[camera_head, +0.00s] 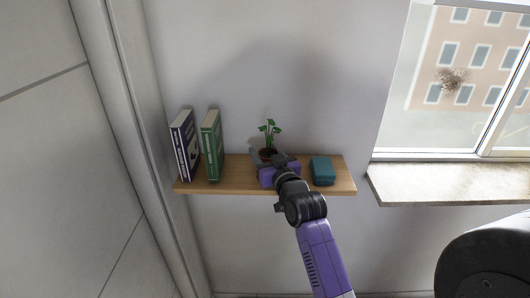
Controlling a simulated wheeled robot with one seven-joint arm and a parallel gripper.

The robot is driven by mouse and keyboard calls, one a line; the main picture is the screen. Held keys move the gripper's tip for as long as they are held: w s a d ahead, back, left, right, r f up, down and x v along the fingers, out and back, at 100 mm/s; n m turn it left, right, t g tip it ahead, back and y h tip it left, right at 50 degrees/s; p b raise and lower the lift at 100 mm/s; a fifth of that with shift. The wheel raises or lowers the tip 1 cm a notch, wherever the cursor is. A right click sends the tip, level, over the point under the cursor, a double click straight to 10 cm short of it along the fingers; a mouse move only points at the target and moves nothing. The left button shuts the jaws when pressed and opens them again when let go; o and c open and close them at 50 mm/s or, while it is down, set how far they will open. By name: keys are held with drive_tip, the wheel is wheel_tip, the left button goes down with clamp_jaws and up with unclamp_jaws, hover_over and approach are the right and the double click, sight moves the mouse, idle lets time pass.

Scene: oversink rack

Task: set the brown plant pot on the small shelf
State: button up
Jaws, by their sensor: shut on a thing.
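The small shelf (238,186) is a wooden board on the wall. The brown plant pot (268,152) with a green plant stands upright at the middle of the shelf, mostly hidden behind my gripper. My gripper (268,158) reaches in from the front right and is shut on the pot. I cannot tell whether the pot's base touches the board.
A dark blue book (185,145) and a green book (212,146) stand at the shelf's left. A teal box (322,170) lies close to the right of my gripper. A window sill (450,182) is at the right. Bare shelf shows between the green book and the pot.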

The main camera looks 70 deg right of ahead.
drive_tip(key=o, duration=1.6)
drive_tip(key=shift+c, duration=0.2)
